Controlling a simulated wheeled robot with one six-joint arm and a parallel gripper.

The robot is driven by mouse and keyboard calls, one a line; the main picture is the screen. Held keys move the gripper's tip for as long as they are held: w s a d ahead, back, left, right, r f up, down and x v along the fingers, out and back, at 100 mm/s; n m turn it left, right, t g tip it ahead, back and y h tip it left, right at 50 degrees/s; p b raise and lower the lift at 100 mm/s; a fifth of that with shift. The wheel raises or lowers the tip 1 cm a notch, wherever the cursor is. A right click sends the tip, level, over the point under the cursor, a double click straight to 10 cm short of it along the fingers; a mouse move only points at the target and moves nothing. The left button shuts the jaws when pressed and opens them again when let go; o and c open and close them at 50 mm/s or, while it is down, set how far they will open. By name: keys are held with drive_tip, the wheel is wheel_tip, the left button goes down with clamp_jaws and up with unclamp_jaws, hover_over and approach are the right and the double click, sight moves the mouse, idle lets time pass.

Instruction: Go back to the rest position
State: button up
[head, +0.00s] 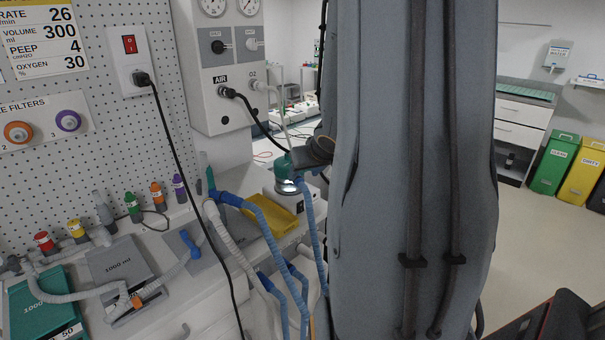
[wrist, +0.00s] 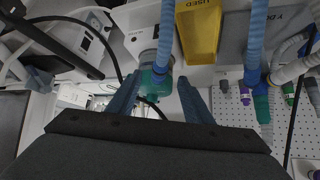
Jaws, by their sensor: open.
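My gripper (wrist: 159,82) shows in the wrist view with its two blue-grey fingers spread apart. A teal-topped chamber (wrist: 150,77) with a blue hose on it lies between the fingers in that picture. I cannot tell whether a finger touches it. My grey arm hides the middle of the head view.
A yellow tray (head: 283,222) marked USED (wrist: 199,35) sits beside the chamber. Blue hoses (head: 268,225) hang over the bench front. A black cable (head: 185,165) crosses from the wall switch. Green (head: 556,165) and yellow (head: 583,172) bins stand at right, with open floor before them.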

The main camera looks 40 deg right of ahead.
drive_tip(key=shift+s+a+r, duration=0.15)
drive_tip(key=shift+s+r, duration=0.25)
drive_tip(key=shift+r, duration=0.05)
drive_tip(key=shift+a, duration=0.1)
drive_tip(key=s+a+f+n+g+y, duration=0.1)
drive_tip(key=s+a+f+g, duration=0.1)
drive_tip(key=a, duration=0.8)
drive_tip(key=s+a+f+n+g+y+b, duration=0.1)
drive_tip(key=s+a, duration=0.4)
drive_tip(key=a, duration=0.5)
drive_tip(key=s+a+f+n+g, duration=0.1)
drive_tip(key=s+a+f+g, duration=0.2)
drive_tip(key=a, duration=0.7)
drive_tip(key=shift+s+a+f+n+g+y+b, duration=0.25)
drive_tip(key=shift+s+f+n+g+y+b, duration=0.15)
drive_tip(key=shift+s+f, duration=0.15)
